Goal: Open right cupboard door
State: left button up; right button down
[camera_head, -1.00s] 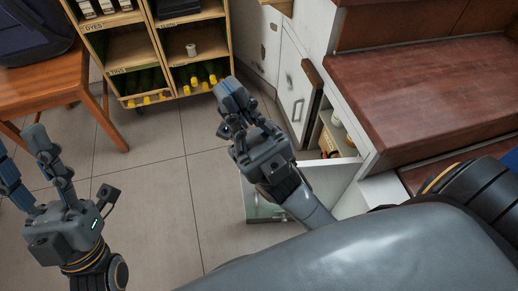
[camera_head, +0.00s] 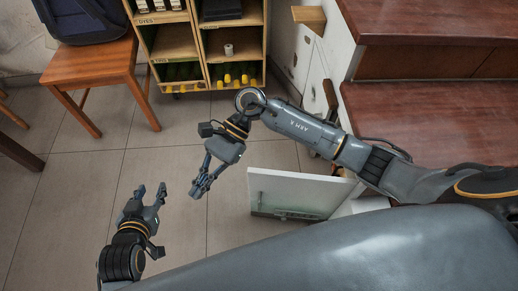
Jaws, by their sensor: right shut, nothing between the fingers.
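A white cupboard door (camera_head: 295,192) stands swung out from the stair-side cupboard, with a pale strip along its lower edge. Another white cupboard door (camera_head: 318,88) with dark fittings shows behind my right arm. My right arm crosses in front of the cupboard and hides most of its opening. My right gripper (camera_head: 197,188) is shut and empty, left of the swung-out door and apart from it, fingers pointing down-left. My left gripper (camera_head: 150,190) is open and empty over the floor, further left and lower, fingers pointing up.
Red-brown wooden steps (camera_head: 430,125) rise at the right. A wooden shelf unit (camera_head: 200,45) with yellow-capped bottles stands at the back. A wooden chair (camera_head: 95,62) holding a dark bag is at the upper left. The tiled floor (camera_head: 80,190) is clear at the left.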

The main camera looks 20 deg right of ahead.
jog(key=w+d+f+n+t+h+p, duration=0.2)
jog(key=w+d+h, duration=0.4)
jog(key=d, duration=0.4)
jog(key=w+d+f+n+t+h+p, duration=0.1)
jog(key=w+d+n+t+h, duration=0.15)
jog(key=w+d, duration=0.65)
pick_arm(q)
jog(key=s+a+f+g+y, duration=0.1)
jog(key=s+a+f+g, duration=0.1)
jog(key=s, duration=0.4)
jog(key=s+a+f+g+y, duration=0.1)
jog(key=s+a+f+g, duration=0.1)
jog(key=s+f+g, duration=0.2)
jog(key=s+g, duration=0.2)
jog(key=s, duration=0.1)
jog(key=shift+a, duration=0.3)
pick_arm(e)
jog(key=s+a+f, duration=0.2)
jog(key=s+f, duration=0.4)
jog(key=f, duration=0.3)
jog(key=shift+s+f, duration=0.25)
jog(key=shift+f, duration=0.05)
pick_arm(q)
jog(key=shift+s+f, duration=0.1)
jog(key=shift+f, duration=0.05)
pick_arm(e)
jog(key=shift+h, duration=0.25)
